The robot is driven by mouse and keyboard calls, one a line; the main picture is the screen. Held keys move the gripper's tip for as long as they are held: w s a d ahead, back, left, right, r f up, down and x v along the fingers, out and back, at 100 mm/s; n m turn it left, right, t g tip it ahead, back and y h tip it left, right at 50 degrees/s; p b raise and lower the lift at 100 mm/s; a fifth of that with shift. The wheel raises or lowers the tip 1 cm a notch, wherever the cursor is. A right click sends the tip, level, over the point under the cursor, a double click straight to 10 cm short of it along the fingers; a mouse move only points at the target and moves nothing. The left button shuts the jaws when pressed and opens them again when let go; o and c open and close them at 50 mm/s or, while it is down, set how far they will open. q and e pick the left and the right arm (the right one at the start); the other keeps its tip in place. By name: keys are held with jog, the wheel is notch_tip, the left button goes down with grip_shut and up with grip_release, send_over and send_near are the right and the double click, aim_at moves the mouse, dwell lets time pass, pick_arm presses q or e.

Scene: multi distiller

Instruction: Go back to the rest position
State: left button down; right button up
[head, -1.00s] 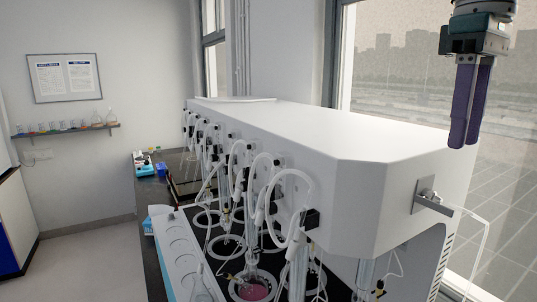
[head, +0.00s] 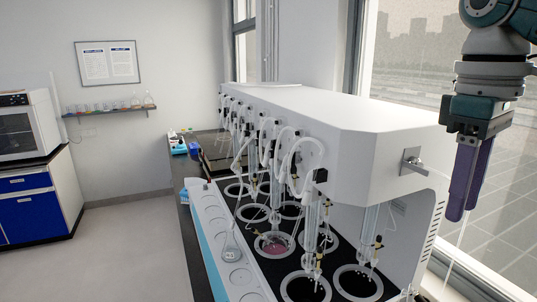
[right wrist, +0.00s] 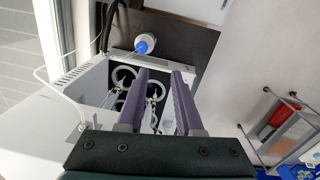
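My right gripper (head: 462,212) hangs fingers-down at the right of the head view, in front of the window and beside the right end of the white multi distiller (head: 375,120). In the right wrist view its two purple fingers (right wrist: 160,73) stand apart with nothing between them, so it is open and empty. The distiller also shows beyond the fingers in that view (right wrist: 80,92). My left gripper is not in view.
The black bench carries a pale rack (head: 207,215) with a glass flask (head: 231,246), and a pink-filled vessel (head: 273,243) sits in a heater well. A blue cabinet (head: 30,215) with an oven (head: 17,125) stands at left. The floor (head: 120,255) between is clear.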

jog(key=s+a+f+t+y+p, duration=0.1)
jog(key=s+a+f+p, duration=0.3)
jog(key=s+a+f, duration=0.5)
jog(key=s+d+r+m+t+p, duration=0.1)
jog(key=s+r+m, duration=0.1)
jog(key=s, duration=0.6)
jog(key=s+d+r+m+t+p, duration=0.1)
jog(key=s+d+r+m+p, duration=0.1)
jog(key=s, duration=0.6)
jog(key=shift+s+t, duration=0.15)
jog(key=shift+t, duration=0.15)
